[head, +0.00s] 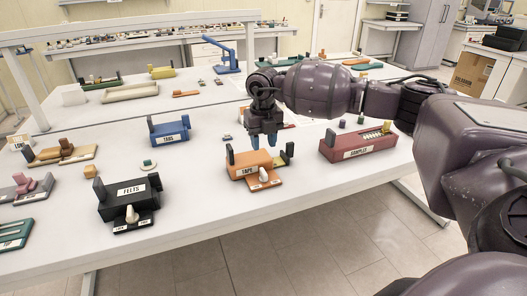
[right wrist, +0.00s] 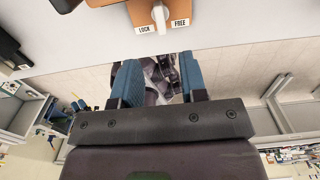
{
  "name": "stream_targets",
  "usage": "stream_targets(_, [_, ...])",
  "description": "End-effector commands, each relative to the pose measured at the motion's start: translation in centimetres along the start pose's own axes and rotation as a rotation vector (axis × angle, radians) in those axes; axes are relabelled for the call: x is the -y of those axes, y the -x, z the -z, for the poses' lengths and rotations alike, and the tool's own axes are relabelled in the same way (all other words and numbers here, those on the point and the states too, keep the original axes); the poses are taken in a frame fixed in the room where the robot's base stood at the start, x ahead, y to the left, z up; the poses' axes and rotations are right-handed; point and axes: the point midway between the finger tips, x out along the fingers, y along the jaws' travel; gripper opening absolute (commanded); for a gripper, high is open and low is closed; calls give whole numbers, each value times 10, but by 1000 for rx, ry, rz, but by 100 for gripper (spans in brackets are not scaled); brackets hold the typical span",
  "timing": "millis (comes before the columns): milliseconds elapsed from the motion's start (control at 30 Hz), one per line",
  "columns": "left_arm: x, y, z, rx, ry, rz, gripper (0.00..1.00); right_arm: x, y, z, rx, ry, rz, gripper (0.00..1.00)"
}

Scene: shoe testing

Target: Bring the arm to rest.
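My right arm reaches in from the right in the head view. Its gripper (head: 264,141) points down just behind the orange TAPE box (head: 243,172). In the right wrist view the two blue fingers (right wrist: 157,80) stand apart with nothing between them. Beyond them, at the top of that view, is an orange plate (right wrist: 115,3) marked LOCK and FREE with a white lever (right wrist: 160,14). The lever also shows in front of the TAPE box in the head view (head: 264,175). I cannot tell whether the fingers touch the box. My left gripper is not in view.
A black FELTS box (head: 115,205), a blue TABS box (head: 170,133) and a dark red SAMPLES box (head: 358,151) stand on the white table (head: 205,215). A blue press-like tool (head: 228,57) stands farther back. The table's front strip has bare room.

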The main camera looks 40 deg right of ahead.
Motion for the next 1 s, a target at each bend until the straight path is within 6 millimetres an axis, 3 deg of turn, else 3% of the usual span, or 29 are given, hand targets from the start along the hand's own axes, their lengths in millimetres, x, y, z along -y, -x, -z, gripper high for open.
stream_targets(700, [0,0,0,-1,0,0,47,-4,2,2,-2,7,-15,39])
stream_targets(767, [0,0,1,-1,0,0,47,-14,-4,5,-6,23,-49,39])
stream_targets(867, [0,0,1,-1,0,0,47,-45,-23,18,-16,68,-172,39])
stream_targets(1000, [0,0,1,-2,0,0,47,-113,-52,51,-31,131,-467,39])
